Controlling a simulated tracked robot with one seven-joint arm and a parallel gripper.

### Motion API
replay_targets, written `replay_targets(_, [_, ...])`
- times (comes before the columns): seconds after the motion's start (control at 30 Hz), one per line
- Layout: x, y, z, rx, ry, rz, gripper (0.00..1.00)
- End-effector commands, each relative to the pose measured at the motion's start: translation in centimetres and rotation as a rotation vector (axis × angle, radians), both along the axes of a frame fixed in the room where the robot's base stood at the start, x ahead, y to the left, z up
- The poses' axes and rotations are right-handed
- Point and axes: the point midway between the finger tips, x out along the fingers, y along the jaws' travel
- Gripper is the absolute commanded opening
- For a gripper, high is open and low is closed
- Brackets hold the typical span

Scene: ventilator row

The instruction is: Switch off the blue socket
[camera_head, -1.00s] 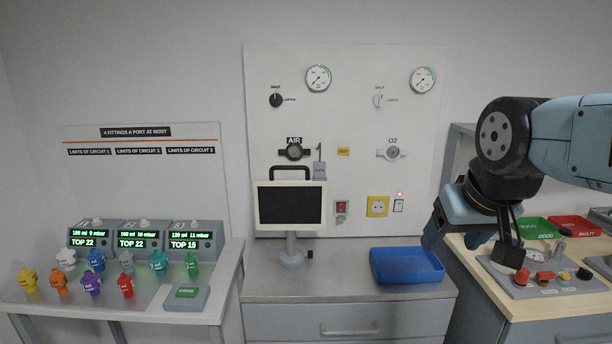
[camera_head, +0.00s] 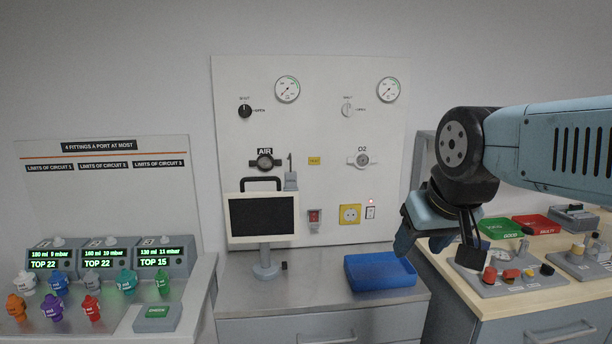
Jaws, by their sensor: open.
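A yellow wall socket (camera_head: 350,214) sits low on the white wall panel. A small white switch (camera_head: 370,212) is right beside it, with a lit red lamp (camera_head: 370,201) above. I can make out no blue socket. My gripper (camera_head: 437,245) hangs at the right, its jaws open and seemingly empty. It appears right of the switch in the picture, apart from the panel. My arm comes in from the right edge.
A blue tray (camera_head: 380,284) stands on the metal counter below the socket. A monitor (camera_head: 262,216) stands left of it. A wooden bench (camera_head: 500,303) with a control box (camera_head: 505,281) and green and red trays is at the right. Several coloured fittings are at the left.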

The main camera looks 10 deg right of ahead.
Motion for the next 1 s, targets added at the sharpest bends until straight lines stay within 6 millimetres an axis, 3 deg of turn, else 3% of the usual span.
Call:
replay_targets(0.17, [2.7,-0.4,0.1,-0.048,-0.039,0.048,0.38])
replay_targets(0.57, [13.8,-1.6,0.3,-0.279,-0.22,0.287,0.0])
replay_targets(1.0, [25.2,-0.8,-1.0,-0.536,-0.421,0.587,0.0])
